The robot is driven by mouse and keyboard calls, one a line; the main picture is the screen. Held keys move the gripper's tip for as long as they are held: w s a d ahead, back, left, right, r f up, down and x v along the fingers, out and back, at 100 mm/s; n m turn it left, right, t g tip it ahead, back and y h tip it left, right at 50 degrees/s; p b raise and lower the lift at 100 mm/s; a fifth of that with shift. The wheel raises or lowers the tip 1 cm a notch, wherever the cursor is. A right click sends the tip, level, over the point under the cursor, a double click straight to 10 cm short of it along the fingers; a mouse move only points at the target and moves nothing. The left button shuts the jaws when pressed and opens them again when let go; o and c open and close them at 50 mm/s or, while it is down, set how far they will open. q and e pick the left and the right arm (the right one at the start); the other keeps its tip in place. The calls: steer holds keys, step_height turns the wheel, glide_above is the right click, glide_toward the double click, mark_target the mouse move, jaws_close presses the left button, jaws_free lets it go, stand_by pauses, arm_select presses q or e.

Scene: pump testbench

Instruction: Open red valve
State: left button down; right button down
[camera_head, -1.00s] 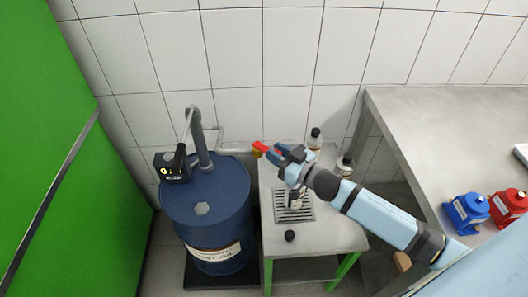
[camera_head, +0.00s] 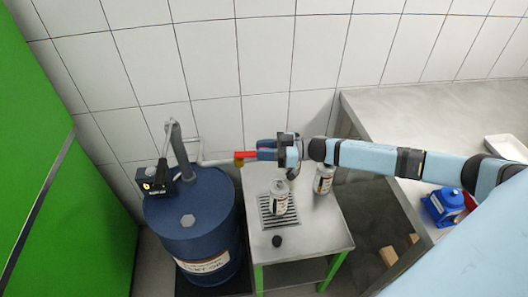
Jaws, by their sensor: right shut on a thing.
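The red valve handle (camera_head: 245,154) sits at the end of the pale pipe above the small table, with a brass body (camera_head: 239,163) under it. My right gripper (camera_head: 262,153) reaches in from the right and is shut on the red handle, its fingers covering the handle's right part. The handle lies about level and points right in the picture. My left gripper is not in view.
A blue oil drum (camera_head: 192,215) with a black pump unit stands left of the small table (camera_head: 318,232). A bottle (camera_head: 280,197) stands on the table's grate, another (camera_head: 323,180) to its right, and a black cap (camera_head: 277,241) in front. A grey bench (camera_head: 430,108) is at the right.

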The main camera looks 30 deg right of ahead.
steer(key=shift+w+r, duration=0.1)
stand_by(0.3)
steer(key=c, duration=1.3)
jaws_free()
steer(key=shift+o, duration=1.3)
steer(key=shift+a, duration=0.1)
steer(key=shift+w, duration=0.1)
steer(key=b+v, duration=0.2)
steer(key=v, duration=1.1)
steer(key=shift+d, duration=0.35)
